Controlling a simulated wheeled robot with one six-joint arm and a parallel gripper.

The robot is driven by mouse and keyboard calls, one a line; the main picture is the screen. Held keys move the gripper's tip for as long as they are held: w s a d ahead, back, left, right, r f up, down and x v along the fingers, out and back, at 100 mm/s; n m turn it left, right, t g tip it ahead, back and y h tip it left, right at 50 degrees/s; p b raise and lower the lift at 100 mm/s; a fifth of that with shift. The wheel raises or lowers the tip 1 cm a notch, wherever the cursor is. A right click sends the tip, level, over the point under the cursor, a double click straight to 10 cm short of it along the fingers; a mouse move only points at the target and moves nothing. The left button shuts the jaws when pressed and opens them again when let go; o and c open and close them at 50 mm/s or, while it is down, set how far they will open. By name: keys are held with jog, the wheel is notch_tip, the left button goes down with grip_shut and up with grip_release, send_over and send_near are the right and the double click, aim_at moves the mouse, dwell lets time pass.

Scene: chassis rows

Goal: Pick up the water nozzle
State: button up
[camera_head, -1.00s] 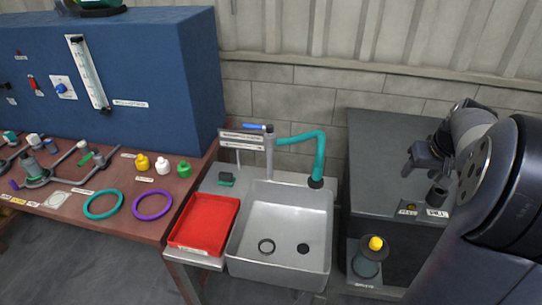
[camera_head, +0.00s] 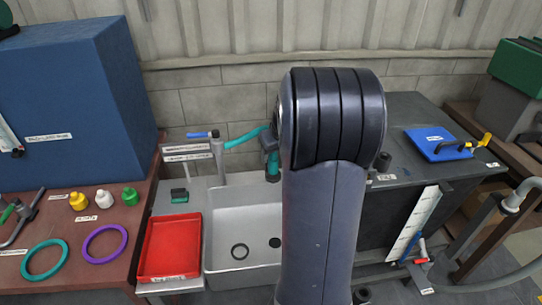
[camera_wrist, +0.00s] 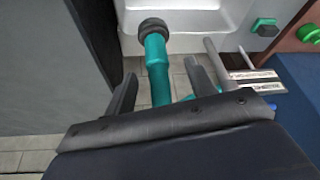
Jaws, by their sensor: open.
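The water nozzle is the teal spout with a dark ring at its end. In the wrist view the nozzle (camera_wrist: 157,62) stretches up the picture between my two fingers. My gripper (camera_wrist: 160,72) is open, with one dark finger on each side of the teal part; nothing is held. I cannot tell how far the fingers are from it in depth. In the head view the nozzle (camera_head: 271,160) shows only partly, beside my arm, above the sink.
The grey sink (camera_head: 217,219) lies below, with a red tray (camera_head: 170,248) to its left. The tap post (camera_wrist: 216,62) with a blue lever (camera_head: 202,134) stands close by. A dark cabinet (camera_head: 424,183) is right of the sink.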

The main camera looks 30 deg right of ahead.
aim_at(275, 158)
jog(key=shift+d+p+x, duration=0.2)
jog(key=shift+p+x, duration=0.4)
jog(key=shift+x, duration=1.95)
jog(key=shift+s, duration=0.1)
jog(key=shift+c, duration=0.5)
jog(key=c, duration=1)
